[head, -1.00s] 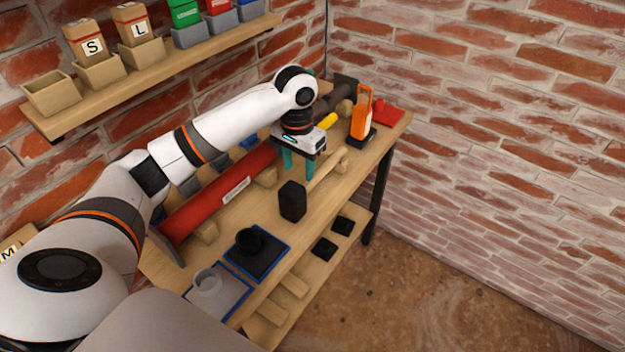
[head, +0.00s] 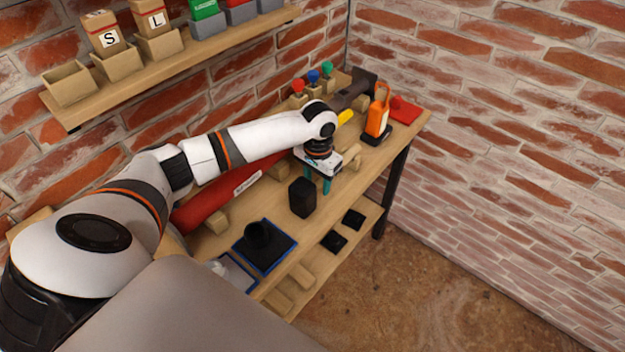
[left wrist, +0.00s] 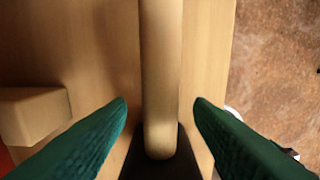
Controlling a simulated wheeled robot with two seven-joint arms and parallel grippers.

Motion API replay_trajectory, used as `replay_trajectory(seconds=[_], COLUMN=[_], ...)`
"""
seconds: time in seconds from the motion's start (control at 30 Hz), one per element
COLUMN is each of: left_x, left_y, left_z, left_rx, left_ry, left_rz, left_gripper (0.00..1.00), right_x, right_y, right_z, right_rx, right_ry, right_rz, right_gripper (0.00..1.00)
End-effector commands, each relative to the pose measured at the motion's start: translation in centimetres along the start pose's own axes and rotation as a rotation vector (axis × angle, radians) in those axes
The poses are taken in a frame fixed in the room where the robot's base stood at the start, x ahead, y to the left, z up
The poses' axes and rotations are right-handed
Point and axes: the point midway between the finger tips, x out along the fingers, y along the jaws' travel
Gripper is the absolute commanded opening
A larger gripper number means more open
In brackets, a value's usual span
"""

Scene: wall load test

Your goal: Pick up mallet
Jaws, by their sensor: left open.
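The mallet has a black block head (head: 302,197) and a pale wooden handle (head: 351,159), and it lies on the wooden bench (head: 335,215). My left gripper (head: 318,183) is open over the handle, close to the head. In the left wrist view the handle (left wrist: 160,70) runs upright between the two green fingers of my left gripper (left wrist: 160,102), with a gap on each side. The dark mallet head (left wrist: 190,163) shows at the bottom edge of that view, partly cut off. The gripper hides part of the handle in the head view. My right gripper is not in view.
A red cylinder (head: 205,205) lies behind the mallet on wooden blocks. An orange tool (head: 377,113) stands farther right. A blue-edged black tray (head: 276,257) is in front. A wooden block (left wrist: 32,112) lies left of the handle. A shelf with bins (head: 120,63) hangs above.

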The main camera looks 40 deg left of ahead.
Motion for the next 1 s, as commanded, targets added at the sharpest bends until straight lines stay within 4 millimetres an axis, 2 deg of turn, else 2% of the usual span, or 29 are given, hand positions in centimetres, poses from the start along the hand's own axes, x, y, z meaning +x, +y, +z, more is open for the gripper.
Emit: replay_trajectory(seconds=[0.13, 0.37, 0.4, 0.6, 0.7, 1.0], left_x=[1.5, 1.8, 1.7, 1.7, 1.7, 1.4], left_y=[-0.1, -0.1, -0.1, 0.0, 0.0, 0.0], left_z=[-0.1, 0.0, 0.0, 0.0, 0.0, 0.1], left_rx=[0.001, 0.002, 0.002, 0.001, 0.001, 0.001], left_ry=[0.0, -0.001, -0.001, -0.001, -0.001, -0.004], left_rz=[0.0, 0.0, 0.0, 0.0, 0.0, 0.0], left_gripper=[0.47, 0.47, 0.46, 0.13, 0.0, 0.0], right_x=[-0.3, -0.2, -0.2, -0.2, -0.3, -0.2], right_y=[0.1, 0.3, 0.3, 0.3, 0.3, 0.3], right_z=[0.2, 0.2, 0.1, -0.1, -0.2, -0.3], right_rx=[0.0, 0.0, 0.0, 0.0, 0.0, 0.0], right_ry=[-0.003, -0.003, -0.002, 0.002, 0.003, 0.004], right_rz=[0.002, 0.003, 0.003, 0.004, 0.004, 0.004], right_gripper=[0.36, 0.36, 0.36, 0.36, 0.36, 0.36])
